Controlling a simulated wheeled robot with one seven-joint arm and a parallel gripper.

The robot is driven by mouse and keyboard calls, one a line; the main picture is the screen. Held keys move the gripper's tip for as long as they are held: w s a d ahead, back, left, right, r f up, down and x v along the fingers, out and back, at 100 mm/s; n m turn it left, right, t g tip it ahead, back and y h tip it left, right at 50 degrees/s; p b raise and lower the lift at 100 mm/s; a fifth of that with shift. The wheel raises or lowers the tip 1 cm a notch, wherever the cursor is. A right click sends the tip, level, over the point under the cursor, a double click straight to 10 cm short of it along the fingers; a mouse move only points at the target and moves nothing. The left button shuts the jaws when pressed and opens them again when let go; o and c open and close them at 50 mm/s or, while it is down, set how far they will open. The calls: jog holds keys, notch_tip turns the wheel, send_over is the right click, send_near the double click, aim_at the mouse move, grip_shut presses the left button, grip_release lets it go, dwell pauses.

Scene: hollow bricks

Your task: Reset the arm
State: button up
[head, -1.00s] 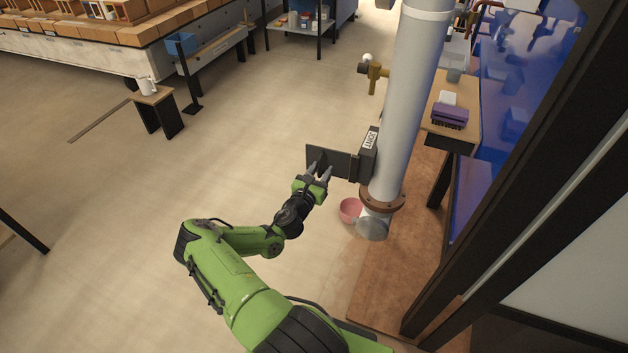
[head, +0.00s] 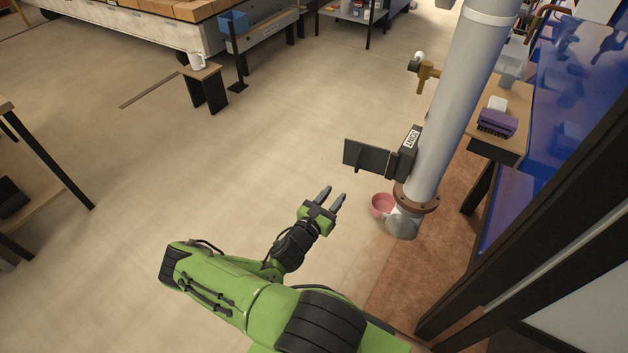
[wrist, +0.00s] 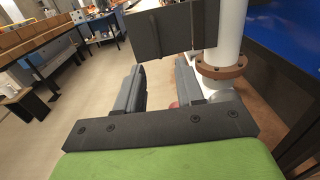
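My gripper (head: 331,197) is open and empty over bare floor. It is at the end of my green arm, below and left of a dark plate (head: 367,156) fixed to a black box on a grey-white pipe (head: 456,110). In the wrist view, the fingers of my gripper (wrist: 158,84) stand apart with nothing between them. The dark plate (wrist: 172,30) shows just beyond the fingertips there. My gripper looks apart from the plate in the head view.
A pink bowl (head: 382,205) is by the pipe's flange (head: 416,198). A bench with a purple brush (head: 497,123) stands at right. A stool with a white mug (head: 197,61) stands at upper left.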

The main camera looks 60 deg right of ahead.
dwell(0.3)
jog(key=w+a+r+m+y+p, duration=0.1)
jog(key=w+a+r+m+y, duration=0.3)
jog(key=a+r+m+y, duration=0.55)
jog(key=w+a+r+m+y+p, duration=0.2)
jog(key=w+a+r+m+y, duration=0.15)
jog(key=a+r+m, duration=0.7)
jog(key=s+a+r+n+t+y, duration=0.1)
jog(key=s+a+r+t+y, duration=0.1)
jog(key=a+r, duration=0.4)
jog(key=s+a+r+n+t+y+p, duration=0.1)
jog(key=s+a+r+t+y, duration=0.2)
jog(key=s+a+r, duration=0.3)
jog(key=a+t, duration=0.1)
jog(key=a, duration=0.3)
jog(key=shift+s, duration=0.3)
